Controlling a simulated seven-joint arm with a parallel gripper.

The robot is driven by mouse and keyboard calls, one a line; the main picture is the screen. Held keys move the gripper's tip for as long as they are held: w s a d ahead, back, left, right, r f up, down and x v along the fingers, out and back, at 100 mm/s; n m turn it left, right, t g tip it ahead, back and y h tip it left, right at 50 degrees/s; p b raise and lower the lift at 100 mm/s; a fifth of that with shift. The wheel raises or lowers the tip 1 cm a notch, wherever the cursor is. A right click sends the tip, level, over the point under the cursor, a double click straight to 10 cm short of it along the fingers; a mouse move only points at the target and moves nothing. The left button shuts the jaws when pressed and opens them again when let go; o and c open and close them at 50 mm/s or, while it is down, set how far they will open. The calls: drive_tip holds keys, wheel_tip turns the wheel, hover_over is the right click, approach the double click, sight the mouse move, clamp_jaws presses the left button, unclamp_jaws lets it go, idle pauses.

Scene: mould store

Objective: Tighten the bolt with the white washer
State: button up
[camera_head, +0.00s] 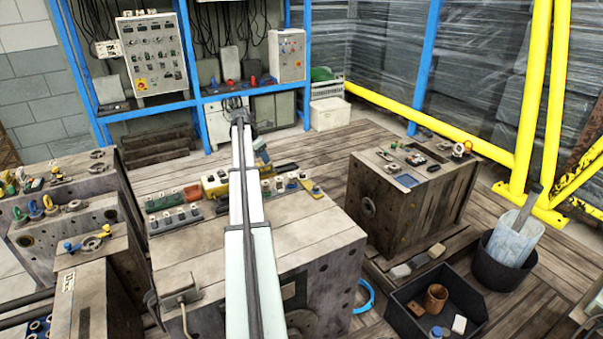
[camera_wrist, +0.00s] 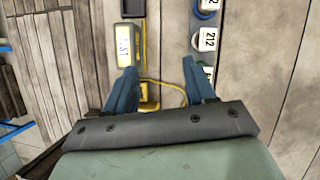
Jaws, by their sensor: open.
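My gripper (camera_wrist: 161,86) shows in the wrist view as two blue fingers, spread apart with nothing between their tips. They are over a worn, light, plank-like top. White-faced pieces, one marked 212 (camera_wrist: 207,39), line up ahead of the right finger; a blue-rimmed one (camera_wrist: 206,8) is at the top edge. In the head view my arm hides part of the mould block top (camera_head: 290,238). I cannot make out which piece is the bolt with the white washer.
Planked floor lies between block and shelves.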

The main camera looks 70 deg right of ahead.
drive_tip(key=r, duration=0.2)
hover_over(303, 174)
drive_tip(key=w+a, duration=0.4)
drive_tip(key=a, duration=0.1)
drive_tip(key=shift+g+y, duration=0.3)
drive_tip(key=shift+g, duration=0.1)
drive_tip(key=x, duration=1.4)
drive_tip(key=shift+s+d+f, duration=0.15)
clamp_jaws()
